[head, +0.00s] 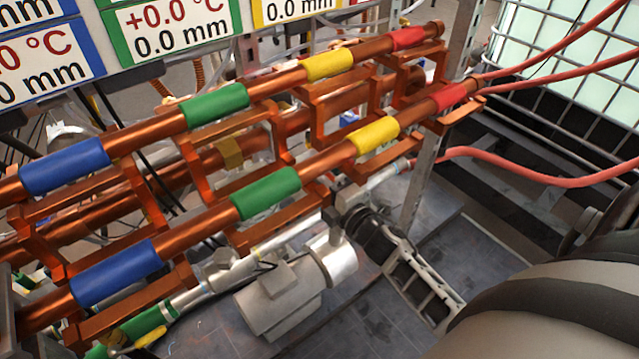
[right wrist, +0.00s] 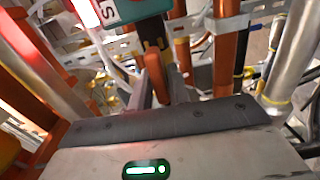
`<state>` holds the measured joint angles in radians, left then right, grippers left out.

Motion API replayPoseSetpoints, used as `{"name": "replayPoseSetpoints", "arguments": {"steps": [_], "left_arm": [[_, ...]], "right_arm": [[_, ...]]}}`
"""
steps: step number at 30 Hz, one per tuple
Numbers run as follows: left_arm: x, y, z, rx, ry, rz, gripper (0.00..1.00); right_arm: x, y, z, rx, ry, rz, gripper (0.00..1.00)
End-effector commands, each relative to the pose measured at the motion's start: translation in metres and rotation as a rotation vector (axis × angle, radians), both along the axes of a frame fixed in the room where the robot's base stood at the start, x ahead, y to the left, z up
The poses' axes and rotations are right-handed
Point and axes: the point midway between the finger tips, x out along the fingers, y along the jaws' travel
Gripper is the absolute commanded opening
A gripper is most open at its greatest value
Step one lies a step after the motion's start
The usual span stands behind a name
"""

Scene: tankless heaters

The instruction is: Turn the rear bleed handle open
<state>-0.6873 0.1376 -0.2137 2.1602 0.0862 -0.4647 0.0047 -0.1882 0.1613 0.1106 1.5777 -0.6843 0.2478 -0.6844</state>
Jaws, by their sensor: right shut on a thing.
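In the right wrist view, my right gripper (right wrist: 158,85) reaches up and away from its grey body. Its two fingers are shut on a narrow orange-brown handle-like piece (right wrist: 154,74). In the head view, a small yellow lever (head: 148,342) sits by a green pipe section at the lower left. My left gripper is not in view.
Copper pipes with blue, green (head: 265,193), yellow and red bands run diagonally across the head view. A grey cylindrical unit (head: 280,300) sits below them. Red hoses (head: 545,175) run off to the right, near a caged white tank (head: 560,50). Pipes crowd the right gripper's sides.

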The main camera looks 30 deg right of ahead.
Motion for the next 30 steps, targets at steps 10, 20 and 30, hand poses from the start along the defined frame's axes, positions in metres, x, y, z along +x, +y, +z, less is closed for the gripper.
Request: {"name": "replayPoseSetpoints", "arguments": {"steps": [10,20,30], "left_arm": [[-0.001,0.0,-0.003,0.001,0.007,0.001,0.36],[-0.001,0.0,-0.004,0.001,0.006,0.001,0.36],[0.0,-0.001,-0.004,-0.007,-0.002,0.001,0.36]], "right_arm": [[0.0,0.0,0.0,0.002,0.001,0.0,0.35],[-0.038,-0.002,-0.002,0.003,0.005,0.0,0.35],[-0.119,-0.009,-0.003,0.004,0.006,-0.002,0.35]]}}
